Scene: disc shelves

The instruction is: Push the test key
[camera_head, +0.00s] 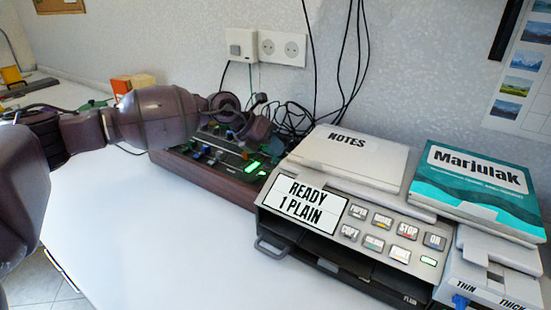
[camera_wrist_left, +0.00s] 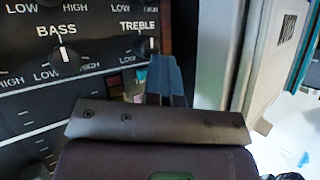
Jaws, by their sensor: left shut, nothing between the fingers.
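The printer-like machine (camera_head: 330,243) at the right has a panel of small keys (camera_head: 382,221) beside a display reading "READY 1 PLAIN" (camera_head: 303,199). STOP, ON and COPY can be read, other labels are too small, and I cannot make out which key says test. My left gripper (camera_head: 250,122) is over the dark wood-sided device (camera_head: 200,172) left of the machine, away from the panel. In the left wrist view its fingers (camera_wrist_left: 165,75) are shut and empty, close above the device's face. They partly hide small red and teal parts there. My right gripper is not in view.
The wrist view shows BASS (camera_wrist_left: 65,54) and TREBLE (camera_wrist_left: 146,44) knobs on the device. Cables hang behind. The white table (camera_head: 150,235) is clear in front.

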